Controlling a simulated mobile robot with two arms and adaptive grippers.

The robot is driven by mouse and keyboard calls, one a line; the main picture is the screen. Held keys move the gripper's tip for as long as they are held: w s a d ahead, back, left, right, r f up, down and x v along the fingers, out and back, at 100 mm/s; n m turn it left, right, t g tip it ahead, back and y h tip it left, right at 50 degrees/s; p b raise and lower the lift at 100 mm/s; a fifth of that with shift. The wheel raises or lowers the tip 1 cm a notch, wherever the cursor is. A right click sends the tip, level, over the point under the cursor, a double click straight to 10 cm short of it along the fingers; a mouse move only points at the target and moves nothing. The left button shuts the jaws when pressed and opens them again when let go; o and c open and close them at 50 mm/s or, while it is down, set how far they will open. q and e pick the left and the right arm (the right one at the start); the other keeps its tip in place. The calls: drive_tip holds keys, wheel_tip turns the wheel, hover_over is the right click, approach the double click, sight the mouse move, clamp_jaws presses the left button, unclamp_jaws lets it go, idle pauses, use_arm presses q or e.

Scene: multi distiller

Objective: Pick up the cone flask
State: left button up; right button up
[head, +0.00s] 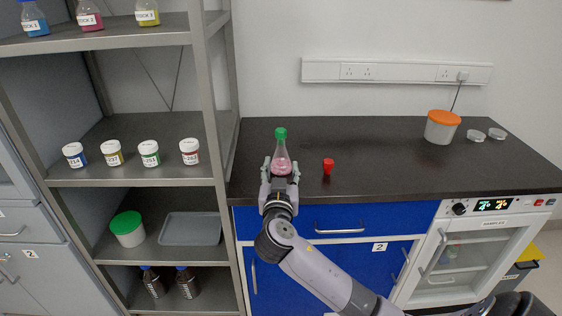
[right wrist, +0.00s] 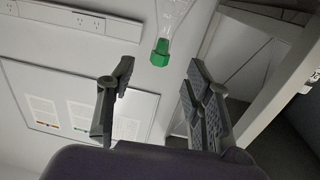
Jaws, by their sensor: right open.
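The cone flask (head: 281,156) stands upright on the dark bench top near its front left part. It is clear glass with pink liquid and a green cap. My right gripper (head: 281,170) is open at the flask, with one finger on each side of its lower body in the head view. In the right wrist view the flask (right wrist: 174,14) appears upside down and cut off at the top edge. Its green cap shows between the two open fingers of the gripper (right wrist: 157,70). I cannot tell whether a finger touches the glass. My left gripper is not in view.
A small red object (head: 328,166) stands right of the flask. A white tub with an orange lid (head: 442,126) and two small clear dishes are at the back right. A metal shelf (head: 130,177) with jars stands at left. The middle bench is mostly clear.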

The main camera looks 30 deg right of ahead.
sight(281, 143)
drive_tip(key=p+x, duration=0.1)
drive_tip(key=x, duration=0.7)
drive_tip(key=shift+w, duration=0.1)
drive_tip(key=shift+w+d+r+p, duration=0.25)
drive_tip(key=shift+w+p, duration=0.1)
drive_tip(key=shift+w, duration=0.1)
drive_tip(key=p+x, duration=0.1)
drive_tip(key=x, duration=0.2)
drive_tip(key=shift+w+r, duration=0.1)
drive_tip(key=shift+w, duration=0.15)
drive_tip(key=shift+w+d, duration=0.2)
drive_tip(key=shift+w, duration=0.2)
drive_tip(key=shift+c, duration=0.3)
clamp_jaws()
